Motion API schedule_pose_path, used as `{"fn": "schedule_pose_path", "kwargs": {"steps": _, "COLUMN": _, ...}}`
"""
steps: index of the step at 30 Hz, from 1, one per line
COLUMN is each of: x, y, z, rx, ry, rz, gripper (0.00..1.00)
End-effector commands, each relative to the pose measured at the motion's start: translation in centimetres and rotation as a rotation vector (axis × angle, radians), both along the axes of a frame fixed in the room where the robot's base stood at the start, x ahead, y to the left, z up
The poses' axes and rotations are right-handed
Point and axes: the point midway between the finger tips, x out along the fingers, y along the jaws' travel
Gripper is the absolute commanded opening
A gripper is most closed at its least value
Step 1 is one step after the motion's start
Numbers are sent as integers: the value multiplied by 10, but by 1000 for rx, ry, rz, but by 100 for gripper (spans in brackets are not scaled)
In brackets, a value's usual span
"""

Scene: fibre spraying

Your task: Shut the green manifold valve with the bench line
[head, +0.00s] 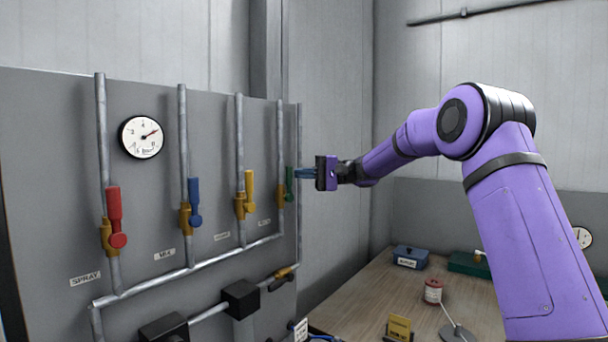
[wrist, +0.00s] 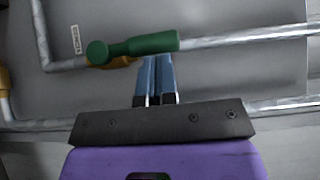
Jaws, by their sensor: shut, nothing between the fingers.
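Red (head: 115,215), blue (head: 194,202) and yellow (head: 250,190) handles stand on pipes to the left, under a gauge (head: 141,137). A lower pipe (head: 190,270) joins them. A wooden bench (head: 365,290) at right holds a blue box (head: 410,257) and a spool (head: 432,291).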

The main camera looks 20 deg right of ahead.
Motion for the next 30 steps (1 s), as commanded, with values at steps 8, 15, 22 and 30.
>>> {"fn": "schedule_pose_path", "kwargs": {"steps": 8, "x": -1, "y": 1, "z": 1, "rx": -19, "ry": -15, "rz": 0, "gripper": 0}}
{"fn": "schedule_pose_path", "kwargs": {"steps": 15, "x": -2, "y": 4, "z": 2, "rx": -54, "ry": -39, "rz": 0, "gripper": 0}}
{"fn": "schedule_pose_path", "kwargs": {"steps": 22, "x": -5, "y": 6, "z": 4, "rx": -92, "ry": -67, "rz": 2, "gripper": 0}}
{"fn": "schedule_pose_path", "kwargs": {"steps": 30, "x": -11, "y": 16, "z": 9, "rx": -216, "ry": -158, "rz": 2, "gripper": 0}}
